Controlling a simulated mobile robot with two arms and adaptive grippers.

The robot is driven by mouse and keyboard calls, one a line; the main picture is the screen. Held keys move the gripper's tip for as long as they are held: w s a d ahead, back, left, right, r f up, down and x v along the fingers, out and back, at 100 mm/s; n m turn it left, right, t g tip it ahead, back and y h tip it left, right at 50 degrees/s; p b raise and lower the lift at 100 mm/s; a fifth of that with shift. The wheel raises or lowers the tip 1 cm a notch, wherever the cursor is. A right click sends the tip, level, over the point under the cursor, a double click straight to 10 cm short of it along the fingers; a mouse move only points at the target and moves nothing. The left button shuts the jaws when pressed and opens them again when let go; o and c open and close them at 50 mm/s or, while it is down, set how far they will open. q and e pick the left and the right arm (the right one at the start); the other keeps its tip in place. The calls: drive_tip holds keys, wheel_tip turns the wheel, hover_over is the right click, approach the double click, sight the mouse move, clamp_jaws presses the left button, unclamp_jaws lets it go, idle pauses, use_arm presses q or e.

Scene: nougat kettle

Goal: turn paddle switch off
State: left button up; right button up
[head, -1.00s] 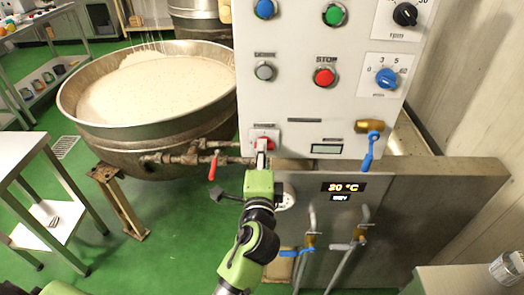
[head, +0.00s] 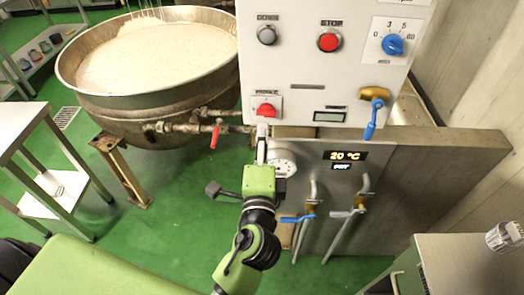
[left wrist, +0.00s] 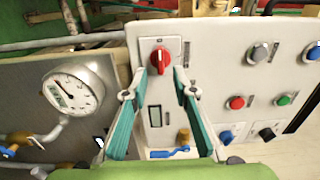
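The paddle switch (head: 265,110) is a red rotary knob on a pale plate at the lower left of the control panel. In the left wrist view the red knob (left wrist: 160,60) shows fully, its ridge running roughly up and down the picture. I cannot read which setting it marks. My left gripper (head: 262,134) is just below the knob in the head view. In the left wrist view its two teal fingers (left wrist: 160,88) are spread, with nothing between them, and the knob lies beyond their tips, apart from them. My right gripper is not in view.
The control panel (head: 300,70) also bears a red stop button (head: 328,40) and a blue dial (head: 393,45). A blue-handled valve (head: 371,118) is to the right and a red-handled valve (head: 215,136) to the left. The large kettle (head: 150,85) stands left. Green floor is open.

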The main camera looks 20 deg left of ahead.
use_arm(q)
drive_tip(key=shift+v, duration=2.25)
